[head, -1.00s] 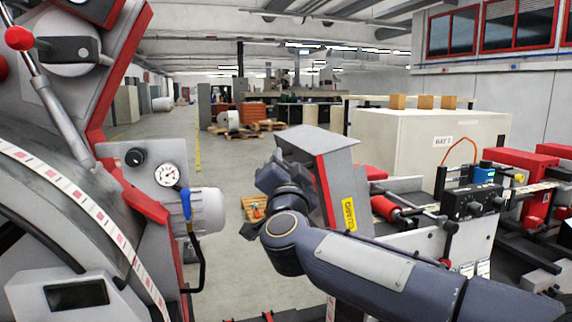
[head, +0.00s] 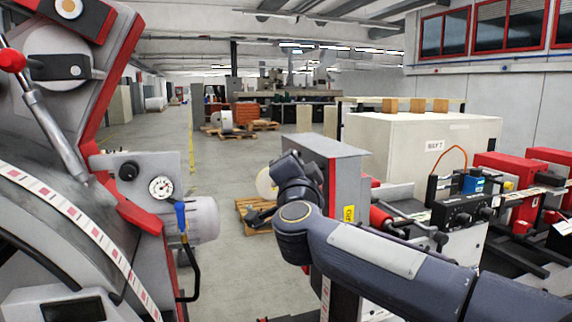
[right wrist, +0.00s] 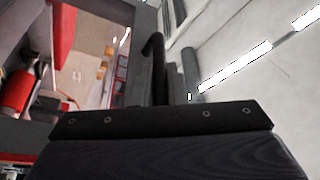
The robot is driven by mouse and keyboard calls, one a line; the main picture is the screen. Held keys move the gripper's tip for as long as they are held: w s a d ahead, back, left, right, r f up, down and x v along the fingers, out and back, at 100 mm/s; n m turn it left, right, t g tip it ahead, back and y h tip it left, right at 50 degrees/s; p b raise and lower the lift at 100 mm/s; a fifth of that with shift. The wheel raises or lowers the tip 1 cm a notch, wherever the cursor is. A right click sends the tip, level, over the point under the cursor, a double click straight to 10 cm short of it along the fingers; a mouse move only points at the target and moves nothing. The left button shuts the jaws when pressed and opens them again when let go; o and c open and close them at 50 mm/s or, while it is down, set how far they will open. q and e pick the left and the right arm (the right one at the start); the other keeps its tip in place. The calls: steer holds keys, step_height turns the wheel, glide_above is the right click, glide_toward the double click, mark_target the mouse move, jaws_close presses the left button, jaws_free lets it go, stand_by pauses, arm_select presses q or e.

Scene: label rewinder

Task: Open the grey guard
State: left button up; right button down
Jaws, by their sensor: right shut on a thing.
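The grey guard (head: 343,154) is in the middle of the head view, a box-like cover with a light grey top, a red edge and a yellow label. The label (head: 348,214) is partly hidden by my right arm. My right gripper (head: 297,170) is at the guard's left side, shut on it. The exact contact is hidden behind my wrist in the head view. In the right wrist view, the gripper's dark fingers (right wrist: 164,75) are close together beside a grey surface. My left gripper is not in view.
A grey machine with a gauge (head: 160,188) and a motor (head: 203,220) stands at left. Red and black rollers (head: 381,217) and a control box (head: 465,208) lie to the right. A pallet (head: 250,212) is on the floor behind my wrist. The aisle beyond is open.

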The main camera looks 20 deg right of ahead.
steer(key=c, duration=1.5)
jaws_free()
steer(key=shift+a, duration=0.1)
steer(key=shift+o, duration=0.2)
steer(key=shift+s+f, duration=0.15)
steer(key=shift+s, duration=0.05)
steer(key=b+v, duration=0.2)
steer(key=v, duration=0.5)
steer(key=shift+s+r, duration=0.2)
steer(key=shift+s, duration=0.2)
steer(key=shift+a, duration=0.1)
